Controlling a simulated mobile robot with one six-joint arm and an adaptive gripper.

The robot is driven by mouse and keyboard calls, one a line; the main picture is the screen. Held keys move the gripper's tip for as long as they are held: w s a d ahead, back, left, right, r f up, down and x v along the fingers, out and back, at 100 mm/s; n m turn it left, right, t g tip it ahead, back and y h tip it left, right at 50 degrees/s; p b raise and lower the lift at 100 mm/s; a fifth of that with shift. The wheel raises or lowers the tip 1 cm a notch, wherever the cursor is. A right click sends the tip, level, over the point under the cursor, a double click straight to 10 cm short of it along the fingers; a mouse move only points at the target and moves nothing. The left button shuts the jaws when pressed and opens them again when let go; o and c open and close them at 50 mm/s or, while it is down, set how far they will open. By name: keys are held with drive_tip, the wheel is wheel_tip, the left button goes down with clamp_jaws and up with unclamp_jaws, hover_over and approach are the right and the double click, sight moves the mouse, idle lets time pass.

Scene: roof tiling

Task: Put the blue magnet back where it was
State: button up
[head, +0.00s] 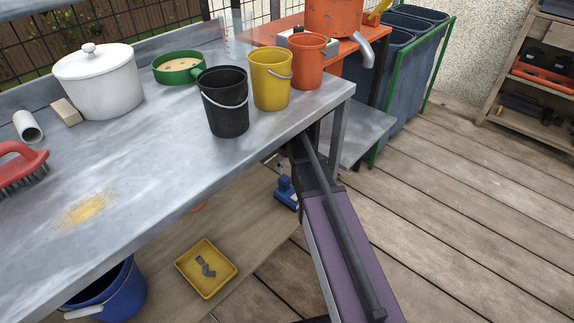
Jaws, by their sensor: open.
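A small blue object (286,192) sits low beneath the front edge of the metal table, just left of a long purple and black part that looks like my arm. It may be the blue magnet, but it is too small and partly covered to be sure. I cannot make out my gripper's fingers; the far end of the dark part lies under the table corner.
The metal table (165,165) holds a black bucket (226,105), a yellow bucket (270,82), an orange bucket (309,62), a white lidded pot (98,82) and a red brush (20,168). A yellow tray (206,284) and a blue bucket (118,292) are below. Deck (470,220) at right is clear.

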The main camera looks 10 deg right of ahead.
drive_tip(key=shift+r+p, duration=0.6)
drive_tip(key=shift+r, duration=0.3)
drive_tip(key=s+m, duration=0.7)
drive_tip(key=s, duration=1)
drive_tip(key=shift+d, duration=0.2)
